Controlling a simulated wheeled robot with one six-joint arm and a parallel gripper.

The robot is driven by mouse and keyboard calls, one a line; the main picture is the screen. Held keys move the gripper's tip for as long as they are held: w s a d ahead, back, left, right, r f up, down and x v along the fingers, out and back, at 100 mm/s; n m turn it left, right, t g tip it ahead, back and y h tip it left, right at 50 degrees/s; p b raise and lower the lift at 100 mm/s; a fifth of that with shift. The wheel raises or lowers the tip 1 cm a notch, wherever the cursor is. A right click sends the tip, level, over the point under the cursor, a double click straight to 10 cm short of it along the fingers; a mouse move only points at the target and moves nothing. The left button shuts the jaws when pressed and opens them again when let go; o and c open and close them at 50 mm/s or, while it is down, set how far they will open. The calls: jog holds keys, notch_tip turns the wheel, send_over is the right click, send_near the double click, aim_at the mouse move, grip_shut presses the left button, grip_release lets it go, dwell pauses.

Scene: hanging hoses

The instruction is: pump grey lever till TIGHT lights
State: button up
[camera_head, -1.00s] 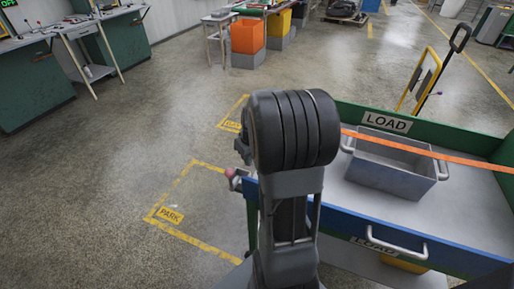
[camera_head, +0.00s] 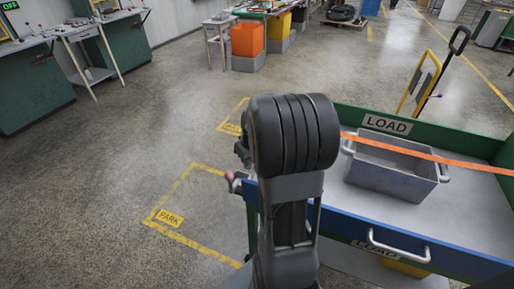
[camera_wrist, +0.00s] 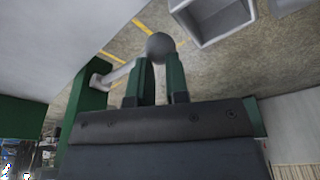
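In the wrist view, a grey lever with a round knob (camera_wrist: 160,46) lies at my gripper's fingertips. Its pale shaft (camera_wrist: 118,74) runs down-left to a green mount (camera_wrist: 88,95). The two green fingers of my gripper (camera_wrist: 161,65) stand apart with a narrow gap, and the knob looks wider than this gap. Whether the fingers press on the lever cannot be told. In the head view, my dark arm fills the middle and my gripper does not show. No TIGHT light can be made out in either view.
A cart marked LOAD (camera_head: 387,124) stands at the right with a grey bin (camera_head: 395,172) on it, crossed by an orange strap (camera_head: 430,154). Yellow PARK markings (camera_head: 170,218) lie on open floor. Green benches stand at the far left, below a small OFF display (camera_head: 10,7).

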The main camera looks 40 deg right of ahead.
jog(key=shift+w+d+r+p, duration=0.15)
jog(key=shift+r+p, duration=1.15)
jog(key=shift+r, duration=0.85)
jog(key=r+p, duration=0.1)
jog(key=d+r+p, duration=0.1)
jog(key=r+p, duration=0.1)
jog(key=r, duration=0.1)
jog(key=shift+w+d, duration=0.35)
jog(key=shift+w, duration=0.05)
